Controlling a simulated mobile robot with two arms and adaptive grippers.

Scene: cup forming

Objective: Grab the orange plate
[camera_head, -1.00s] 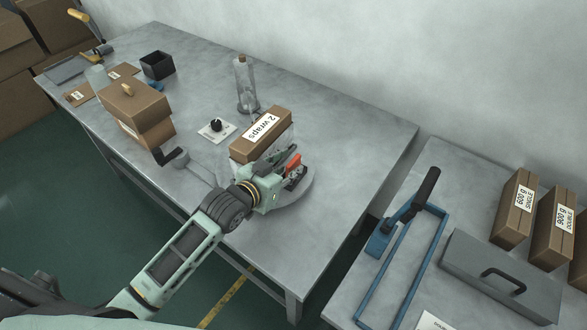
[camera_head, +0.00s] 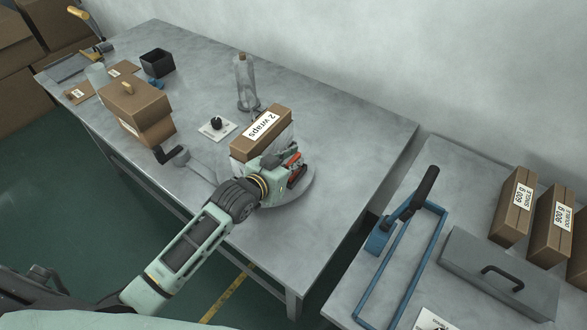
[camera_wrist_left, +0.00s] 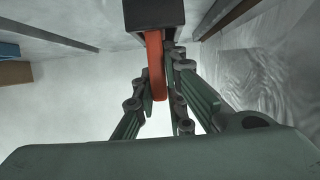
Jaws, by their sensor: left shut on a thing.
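The orange plate (camera_head: 297,176) shows as a small orange patch at my left gripper, over the round grey disc (camera_head: 300,196) at the table's front edge. In the left wrist view the orange plate (camera_wrist_left: 155,66) is a narrow upright strip next to a dark block (camera_wrist_left: 153,14). My left gripper (camera_head: 287,164) is shut on it, and its fingers (camera_wrist_left: 160,100) lie on both sides of the strip. The gripper hides part of the plate in the head view. My right gripper is not in view.
A brown box marked "2 wraps" (camera_head: 262,132) stands just behind the gripper. A clear bottle (camera_head: 246,85), a small black knob (camera_head: 217,123) and a stacked brown box (camera_head: 136,105) are farther left. A blue frame (camera_head: 405,270) lies on the right table.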

